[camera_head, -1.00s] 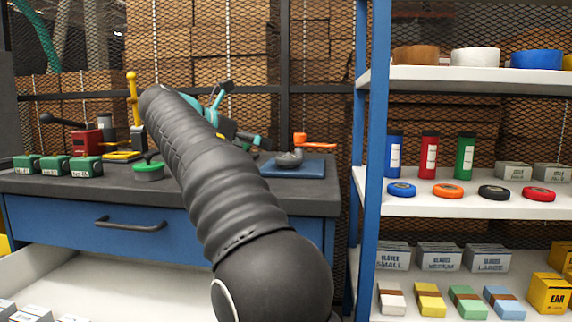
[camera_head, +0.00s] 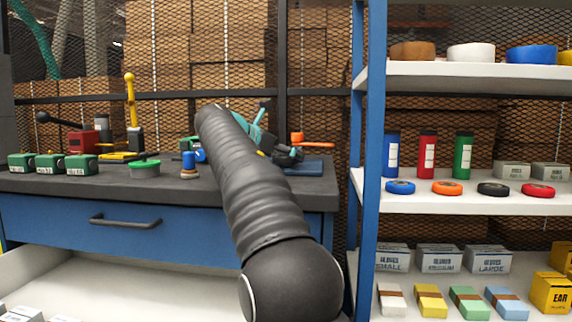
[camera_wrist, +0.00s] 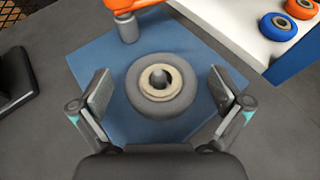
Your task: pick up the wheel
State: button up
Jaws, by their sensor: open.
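A grey wheel (camera_wrist: 160,88) with a beige hub ring and a dark centre lies flat on a blue mat (camera_wrist: 95,50) in the wrist view. My gripper (camera_wrist: 160,95) is open, with one finger pad to the left of the wheel and one to the right. Gaps show between the pads and the wheel. In the head view my gripper (camera_head: 288,155) is at the blue mat (camera_head: 310,168) on the right end of the workbench. The wheel cannot be made out there behind the gripper.
An orange-handled tool (camera_wrist: 127,27) stands just beyond the wheel at the mat's edge. A white shelf with blue (camera_wrist: 277,25) and orange rings is to the right. On the bench (camera_head: 110,182) are green boxes (camera_head: 50,163), a green-lidded tin (camera_head: 145,168) and a blue-topped item (camera_head: 189,165).

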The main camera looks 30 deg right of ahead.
jog(key=shift+d, duration=0.25)
jog(key=c, duration=1.3)
jog(key=shift+r+p, duration=0.5)
jog(key=shift+r, duration=0.15)
jog(key=shift+c, duration=0.2)
notch_tip(320, 180, up, 3)
jog(key=shift+r+p, duration=0.15)
jog(key=shift+p, duration=1.05)
jog(key=s+d+r+p, duration=0.1)
jog(key=s+d+r, duration=0.4)
jog(key=s, duration=0.5)
jog(key=shift+s+d+r, duration=0.15)
jog(key=shift+s+r, duration=0.1)
jog(key=shift+r, duration=0.45)
